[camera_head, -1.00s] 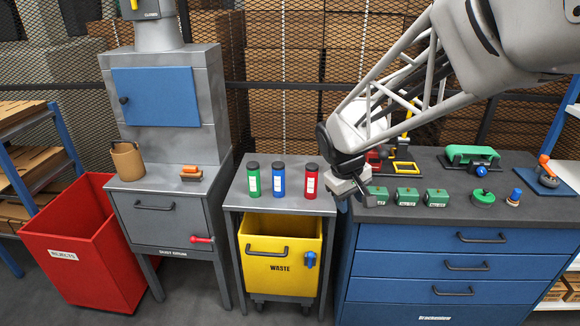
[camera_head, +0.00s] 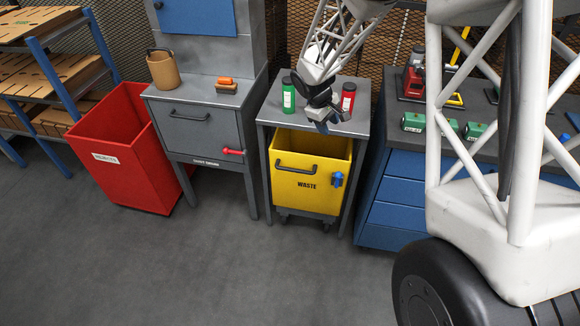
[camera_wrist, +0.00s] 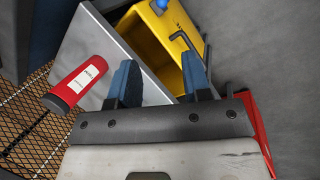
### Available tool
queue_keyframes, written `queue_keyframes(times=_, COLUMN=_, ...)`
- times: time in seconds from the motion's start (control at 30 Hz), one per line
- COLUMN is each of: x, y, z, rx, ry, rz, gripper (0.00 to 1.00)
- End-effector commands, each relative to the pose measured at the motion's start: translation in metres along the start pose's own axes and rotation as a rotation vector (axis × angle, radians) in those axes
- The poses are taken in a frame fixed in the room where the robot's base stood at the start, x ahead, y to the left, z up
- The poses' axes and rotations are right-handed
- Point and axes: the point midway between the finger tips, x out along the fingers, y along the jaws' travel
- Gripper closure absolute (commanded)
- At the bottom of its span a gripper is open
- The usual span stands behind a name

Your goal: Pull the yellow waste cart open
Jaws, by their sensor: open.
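The yellow waste cart (camera_head: 311,186) stands under a small grey table, with a dark bar handle (camera_head: 297,169) on its front at upper left and a blue latch (camera_head: 337,179) at right. In the wrist view the yellow cart (camera_wrist: 158,35) lies past the fingers, with its dark handle (camera_wrist: 187,47) and part of the blue latch (camera_wrist: 178,36). My gripper (camera_head: 328,125) is above the table's front edge, over the cart.
On the grey table (camera_head: 357,127) stand a green bottle (camera_head: 288,97) and a red bottle (camera_head: 348,98), close to my gripper; the blue bottle is hidden. A grey cabinet (camera_head: 190,130) and red rejects bin (camera_head: 120,165) stand left. A blue drawer bench (camera_head: 385,215) stands right. The floor in front is clear.

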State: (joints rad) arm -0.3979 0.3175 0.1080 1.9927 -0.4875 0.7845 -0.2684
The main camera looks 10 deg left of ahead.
Motion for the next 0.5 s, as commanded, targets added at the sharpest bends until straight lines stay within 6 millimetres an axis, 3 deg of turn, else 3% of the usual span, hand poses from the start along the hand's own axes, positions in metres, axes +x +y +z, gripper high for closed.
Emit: queue_keyframes(times=0.5, x=0.088, y=-0.037, z=-0.118, rx=-0.257, ry=-0.037, rz=0.04, gripper=0.56)
